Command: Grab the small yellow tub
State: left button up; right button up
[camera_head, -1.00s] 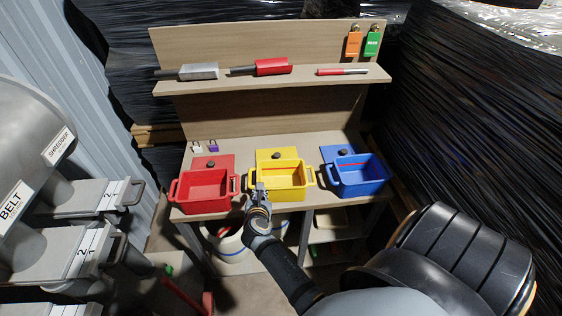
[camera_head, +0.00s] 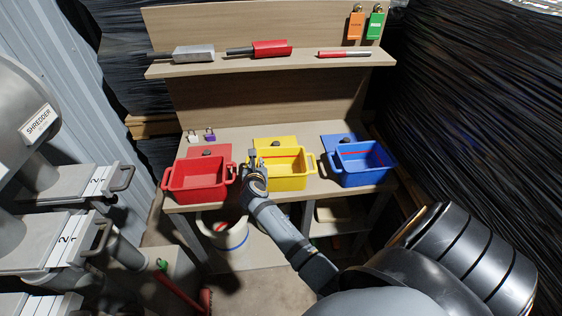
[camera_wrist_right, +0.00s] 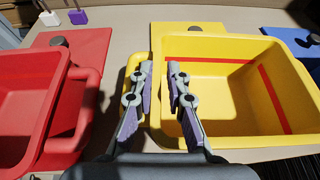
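The small yellow tub (camera_head: 287,182) stands in the middle of the bench, between a red tub (camera_head: 197,187) and a blue tub (camera_head: 366,178). Its yellow lid lies behind it. My right gripper (camera_head: 256,157) is at the tub's left end. In the right wrist view, its two fingers (camera_wrist_right: 161,72) are apart at the left side of the yellow tub (camera_wrist_right: 222,95). The left finger is over the side handle and the right finger overlaps the tub's inside. The rim shows between them; I cannot tell if they touch it. My left gripper is not in view.
The red tub's handle (camera_wrist_right: 88,100) is close to the left of my fingers. Two small padlocks (camera_head: 202,136) lie at the back left. A shelf (camera_head: 270,62) with tools crosses the back board. Grey machinery (camera_head: 45,190) stands at the left.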

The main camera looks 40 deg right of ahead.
jog(key=shift+f+b+x, duration=0.25)
jog(key=shift+b+x, duration=0.1)
jog(key=shift+x, duration=0.75)
jog(key=shift+s+a+r, duration=0.1)
jog(key=shift+a+r, duration=0.05)
jog(key=shift+r, duration=0.05)
grip_shut()
